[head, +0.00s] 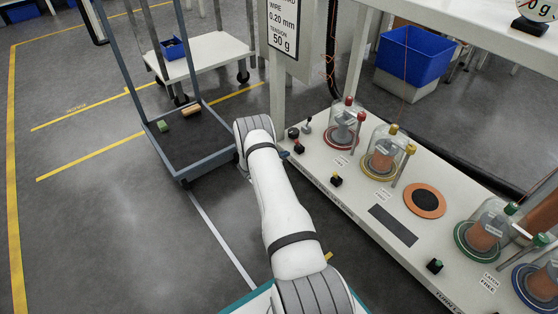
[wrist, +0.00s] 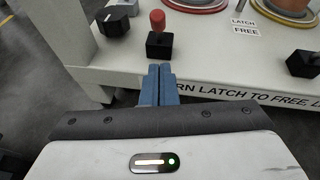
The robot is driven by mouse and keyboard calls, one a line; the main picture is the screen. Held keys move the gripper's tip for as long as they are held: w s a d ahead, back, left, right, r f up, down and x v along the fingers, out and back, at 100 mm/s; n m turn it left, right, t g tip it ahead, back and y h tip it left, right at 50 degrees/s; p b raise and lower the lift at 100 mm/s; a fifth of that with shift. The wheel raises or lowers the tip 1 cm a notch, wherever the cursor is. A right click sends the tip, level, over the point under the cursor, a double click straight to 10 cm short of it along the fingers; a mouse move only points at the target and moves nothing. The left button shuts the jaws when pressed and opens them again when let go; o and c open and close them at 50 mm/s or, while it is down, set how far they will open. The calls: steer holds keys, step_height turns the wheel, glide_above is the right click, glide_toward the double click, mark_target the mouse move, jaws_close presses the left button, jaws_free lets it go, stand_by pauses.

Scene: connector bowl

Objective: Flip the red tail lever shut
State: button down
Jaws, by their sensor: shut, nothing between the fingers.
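The red-tipped lever (wrist: 157,20) rises from a small black block (wrist: 159,45) near the bench's front edge in the wrist view. I cannot tell its exact tilt. In the head view the black block (head: 299,149) with its red tip sits at the bench's near left end, in front of the red-ringed jar (head: 343,125). My gripper (wrist: 159,70) has its blue fingers closed together and empty. In the wrist view the fingertips appear just below the block, with no clear contact. In the head view my arm hides most of the gripper.
A black knob (wrist: 113,22) stands left of the lever. Yellow- (head: 380,170), green- (head: 484,238) and blue-ringed (head: 540,285) jars stand behind. A blue-framed cart (head: 190,140) is left.

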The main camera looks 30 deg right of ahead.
mark_target(297, 144)
steer(key=shift+w+d+r+b, duration=0.2)
steer(key=shift+d+r+b, duration=0.05)
steer(key=shift+d, duration=0.4)
steer(key=shift+w+d+r+b, duration=0.2)
steer(key=shift+d+r, duration=0.1)
steer(key=shift+d, duration=0.35)
steer(key=shift+w+d+r+b, duration=0.15)
steer(key=shift+d+r+b, duration=0.1)
steer(key=shift+d, duration=0.4)
